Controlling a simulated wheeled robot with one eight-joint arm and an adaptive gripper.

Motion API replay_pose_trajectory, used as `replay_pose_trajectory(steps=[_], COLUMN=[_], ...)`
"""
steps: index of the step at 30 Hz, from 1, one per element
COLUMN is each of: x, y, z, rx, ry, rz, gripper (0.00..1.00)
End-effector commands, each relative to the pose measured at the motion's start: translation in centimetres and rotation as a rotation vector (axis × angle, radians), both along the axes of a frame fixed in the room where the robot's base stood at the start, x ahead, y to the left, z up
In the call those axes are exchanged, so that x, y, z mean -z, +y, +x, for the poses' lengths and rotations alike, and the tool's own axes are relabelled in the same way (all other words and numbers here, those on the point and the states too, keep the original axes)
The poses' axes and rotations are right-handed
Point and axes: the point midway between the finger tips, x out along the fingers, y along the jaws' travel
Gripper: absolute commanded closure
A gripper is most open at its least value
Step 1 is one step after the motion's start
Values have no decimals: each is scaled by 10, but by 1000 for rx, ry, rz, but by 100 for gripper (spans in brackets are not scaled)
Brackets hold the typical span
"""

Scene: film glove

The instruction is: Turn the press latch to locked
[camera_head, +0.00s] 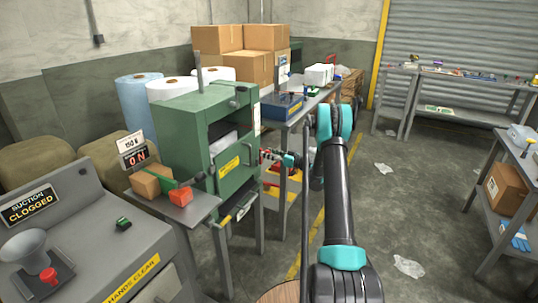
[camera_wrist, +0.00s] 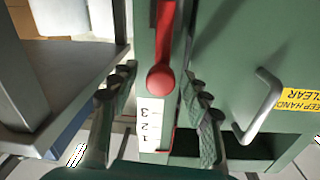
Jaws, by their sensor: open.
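The green press (camera_head: 185,130) stands left of centre in the head view, and its green body also fills much of the wrist view (camera_wrist: 225,60). The press latch (camera_wrist: 161,80) is a red lever with a round knob at its lower end, seen in the wrist view. A white label (camera_wrist: 150,122) with the numbers 3, 2, 1 is just below the knob. My gripper (camera_wrist: 158,75) is open, with one dark finger on each side of the latch knob. I cannot tell whether either finger touches it. In the head view my gripper (camera_head: 278,157) is at the press's right side, partly hiding the latch area.
A metal handle (camera_wrist: 262,108) sticks out of the press right of the latch. A grey metal shelf (camera_wrist: 55,70) is close on the left in the wrist view. A table with a blue toolbox (camera_head: 283,107) stands behind the press. The floor at right is mostly open, with scraps.

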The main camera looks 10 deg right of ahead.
Motion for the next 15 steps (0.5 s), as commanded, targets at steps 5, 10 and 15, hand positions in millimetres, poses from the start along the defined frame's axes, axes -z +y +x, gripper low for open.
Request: replay_pose_trajectory(steps=[5, 10, 15], x=[0, 0, 0], y=[1, 1, 1], z=[0, 0, 0], rx=[0, 0, 0], ry=[0, 0, 0], rz=[0, 0, 0], gripper=[52, 65, 86])
